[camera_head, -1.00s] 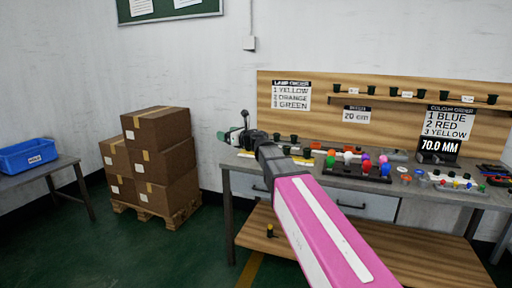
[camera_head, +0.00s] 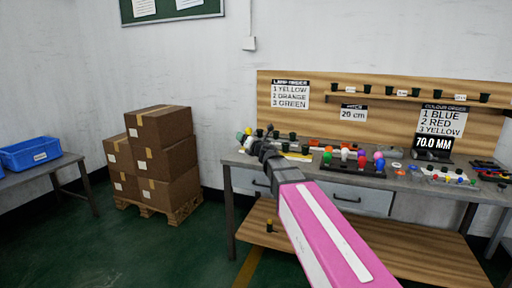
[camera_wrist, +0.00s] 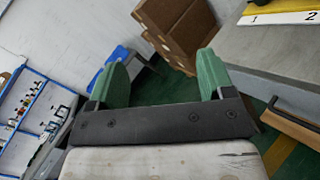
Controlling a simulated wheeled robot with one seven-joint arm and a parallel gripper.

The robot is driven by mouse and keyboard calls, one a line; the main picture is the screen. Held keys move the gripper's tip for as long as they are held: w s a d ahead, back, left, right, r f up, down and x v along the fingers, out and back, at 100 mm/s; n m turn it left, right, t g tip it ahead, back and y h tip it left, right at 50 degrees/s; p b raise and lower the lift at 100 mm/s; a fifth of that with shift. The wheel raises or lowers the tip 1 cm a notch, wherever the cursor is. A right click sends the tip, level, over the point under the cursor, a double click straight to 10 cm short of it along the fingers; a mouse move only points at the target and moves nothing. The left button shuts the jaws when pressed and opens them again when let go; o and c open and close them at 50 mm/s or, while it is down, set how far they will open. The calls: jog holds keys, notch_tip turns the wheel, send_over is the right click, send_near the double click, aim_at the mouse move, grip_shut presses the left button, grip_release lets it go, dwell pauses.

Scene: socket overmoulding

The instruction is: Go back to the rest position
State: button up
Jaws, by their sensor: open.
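My gripper (camera_wrist: 160,72) is open. Its two green fingers stand wide apart in the wrist view, with nothing between them. In the head view my pink arm reaches toward the left end of the workbench (camera_head: 232,176), and its dark wrist is over that end. The fingers are hard to make out there against the small items behind the wrist.
The bench bears several coloured parts (camera_head: 352,155) and a 70.0 MM display (camera_head: 433,143). Stacked cardboard boxes (camera_head: 160,150) stand left of it. A blue bin (camera_head: 30,153) sits on a side table at the far left. Green floor between them is clear.

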jog(key=s+d+f+m+g+h, duration=0.25)
jog(key=d+f+m+h, duration=0.35)
jog(key=d+f+m, duration=0.45)
jog(key=s+d+f+m+g+h, duration=0.1)
jog(key=s+d+f+m+h, duration=0.2)
jog(key=d+f+m+h, duration=0.6)
jog(key=s+d+f+m+g+y, duration=0.1)
jog(key=s+f+m+g+y, duration=0.1)
jog(key=s+f+m+g, duration=0.4)
jog(key=s+d+f+m+g+y, duration=0.2)
jog(key=s+f+m+g, duration=0.4)
jog(key=s+f+m, duration=0.4)
jog(key=s+f+y, duration=0.1)
jog(key=s+f, duration=0.1)
jog(key=s, duration=0.4)
jog(key=shift+s+d+f+g, duration=0.2)
jog(key=shift+s+d+g, duration=0.05)
jog(key=shift+d+g, duration=0.1)
